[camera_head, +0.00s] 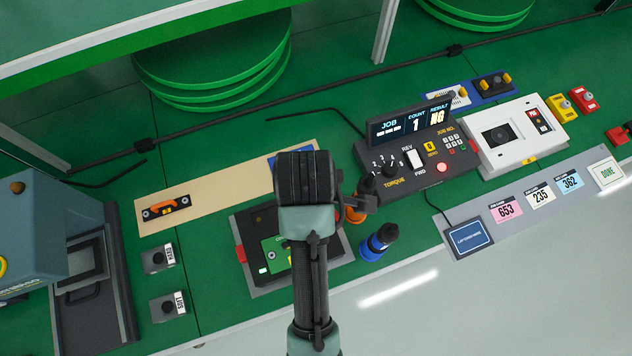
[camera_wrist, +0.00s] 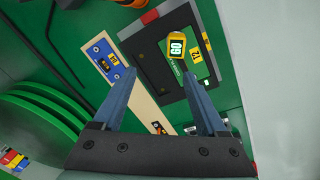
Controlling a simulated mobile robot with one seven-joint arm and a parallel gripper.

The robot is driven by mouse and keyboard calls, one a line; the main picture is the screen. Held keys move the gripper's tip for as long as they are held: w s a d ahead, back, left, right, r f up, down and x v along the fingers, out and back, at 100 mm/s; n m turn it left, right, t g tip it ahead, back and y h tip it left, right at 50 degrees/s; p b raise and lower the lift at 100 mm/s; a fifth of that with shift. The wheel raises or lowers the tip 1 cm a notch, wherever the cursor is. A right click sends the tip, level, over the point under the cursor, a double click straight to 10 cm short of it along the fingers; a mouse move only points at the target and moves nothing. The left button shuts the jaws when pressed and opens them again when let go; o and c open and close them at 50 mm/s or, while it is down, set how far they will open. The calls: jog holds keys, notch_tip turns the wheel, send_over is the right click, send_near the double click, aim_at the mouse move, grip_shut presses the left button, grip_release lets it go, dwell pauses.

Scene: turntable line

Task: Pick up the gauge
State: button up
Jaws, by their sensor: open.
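I cannot tell for sure which piece is the gauge. A small yellow piece (camera_wrist: 176,45) with a pale face, marked something like "GO" or "60", shows over the dark fixture in the wrist view; it may be the gauge. An orange tool on a black plate (camera_head: 166,207) lies at the left end of a beige strip in the head view. My gripper (camera_wrist: 157,72) is open, its fingers apart, with nothing seen held between them. In the head view my arm hides the fixture's middle and the strip's right end.
The dark fixture (camera_head: 333,256) holds a green board. A dark torque console (camera_head: 420,158) is further right. Two small switch boxes (camera_head: 158,259) (camera_head: 168,305) are on the left. Round green trays (camera_head: 212,75) are behind.

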jog(key=shift+n+g, duration=0.5)
jog(key=shift+g, duration=0.1)
jog(key=f, duration=0.2)
jog(key=s+f+p, duration=0.1)
jog(key=f, duration=0.1)
jog(key=f+p, duration=0.1)
jog(key=f, duration=0.1)
jog(key=shift+s+d, duration=0.15)
jog(key=shift+s, duration=0.2)
jog(key=shift+s+d+f+p, duration=0.15)
jog(key=shift+f+p, duration=0.1)
jog(key=shift+f, duration=1.1)
jog(key=shift+w+d+f+p, duration=0.1)
jog(key=shift+d+f+p, duration=0.1)
jog(key=shift+f, duration=1.1)
jog(key=shift+c, duration=0.3)
grip_shut()
